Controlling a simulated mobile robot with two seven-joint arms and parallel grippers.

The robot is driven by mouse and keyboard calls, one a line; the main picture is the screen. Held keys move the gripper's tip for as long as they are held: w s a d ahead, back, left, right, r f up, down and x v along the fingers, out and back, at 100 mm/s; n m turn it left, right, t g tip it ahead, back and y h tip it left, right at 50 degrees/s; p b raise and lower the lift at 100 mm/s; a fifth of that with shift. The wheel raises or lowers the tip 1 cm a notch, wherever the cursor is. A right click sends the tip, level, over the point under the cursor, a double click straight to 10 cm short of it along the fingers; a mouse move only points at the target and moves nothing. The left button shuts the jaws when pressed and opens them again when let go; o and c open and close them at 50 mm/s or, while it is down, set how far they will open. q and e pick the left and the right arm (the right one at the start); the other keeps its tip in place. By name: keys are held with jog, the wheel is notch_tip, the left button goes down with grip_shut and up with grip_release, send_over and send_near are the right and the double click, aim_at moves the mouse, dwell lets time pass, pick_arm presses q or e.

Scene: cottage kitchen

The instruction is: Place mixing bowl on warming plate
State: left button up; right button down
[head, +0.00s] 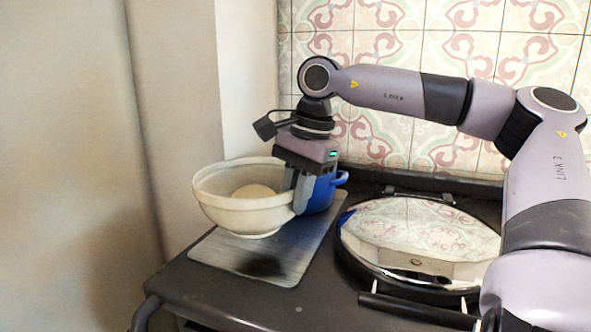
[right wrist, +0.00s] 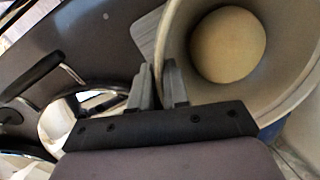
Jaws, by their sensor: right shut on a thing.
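The cream mixing bowl (head: 240,216) is upright over the grey warming plate (head: 300,252) at the left of the stove top. It holds a round, pale dough-like ball (right wrist: 228,45). My right gripper (head: 298,196) is shut on the bowl's right rim, one finger inside and one outside. The bowl's rim also shows between the fingers in the right wrist view (right wrist: 158,85). A shadow lies on the plate in front of the bowl. I cannot tell whether the bowl's base touches the plate. My left gripper is not in view.
A blue pot (head: 322,192) stands right behind the bowl, close to my right gripper. A shiny domed lid (head: 420,232) with a bar handle is to the right on the stove top (head: 215,292). A wall stands close on the left, and a tiled wall (head: 450,50) is behind.

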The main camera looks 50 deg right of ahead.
jog(key=shift+s+d+b+x, duration=0.15)
jog(key=shift+x, duration=1.15)
jog(key=shift+s+d+b+x, duration=0.15)
jog(key=shift+x, duration=1.1)
jog(key=c, duration=1.2)
grip_release()
jog(key=shift+s+f, duration=0.15)
jog(key=shift+f, duration=0.15)
jog(key=shift+o, duration=0.4)
jog(key=shift+r, duration=0.15)
jog(key=p+v, duration=0.1)
jog(key=v, duration=1)
jog(key=shift+r, duration=0.4)
